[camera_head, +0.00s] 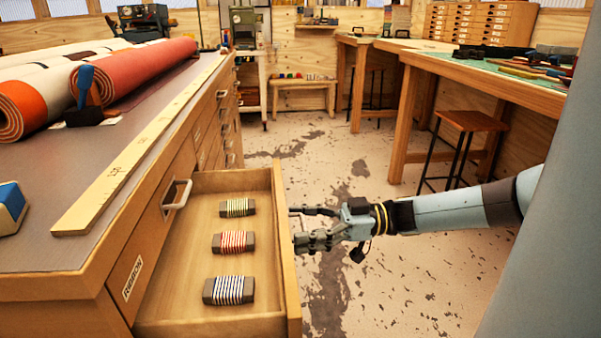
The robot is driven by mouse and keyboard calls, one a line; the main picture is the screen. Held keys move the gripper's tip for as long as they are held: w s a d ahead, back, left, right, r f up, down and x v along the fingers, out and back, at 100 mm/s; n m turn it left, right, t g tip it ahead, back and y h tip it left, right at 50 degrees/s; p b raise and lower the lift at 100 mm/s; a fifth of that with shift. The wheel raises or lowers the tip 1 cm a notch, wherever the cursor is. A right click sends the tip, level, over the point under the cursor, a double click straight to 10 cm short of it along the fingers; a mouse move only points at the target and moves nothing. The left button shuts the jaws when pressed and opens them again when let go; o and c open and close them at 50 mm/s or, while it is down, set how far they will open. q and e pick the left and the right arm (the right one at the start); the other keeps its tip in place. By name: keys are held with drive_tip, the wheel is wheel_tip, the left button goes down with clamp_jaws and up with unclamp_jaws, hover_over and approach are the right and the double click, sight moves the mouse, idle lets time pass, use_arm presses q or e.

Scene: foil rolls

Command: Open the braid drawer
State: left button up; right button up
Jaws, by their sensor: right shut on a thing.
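The braid drawer (286,255) is pulled out from the wooden cabinet, its inside open to view. Three cards wound with striped braid lie in it: a green and cream one (238,208), a red and white one (233,242) and a blue and white one (229,290). My right gripper (298,226) is at the outer side of the drawer front, coming from the right. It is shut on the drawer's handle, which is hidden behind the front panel. My left gripper is not in view.
The cabinet top (60,175) holds fabric rolls (135,72), a long ruler (140,145) and a blue block (10,205). Another handle (177,196) and a RIBBON label (133,278) are on the cabinet front. A stool (470,122) stands by the right bench. The floor right of the drawer is clear.

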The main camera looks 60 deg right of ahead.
drive_tip(key=o, duration=1.6)
drive_tip(key=shift+c, duration=0.2)
drive_tip(key=v, duration=1.2)
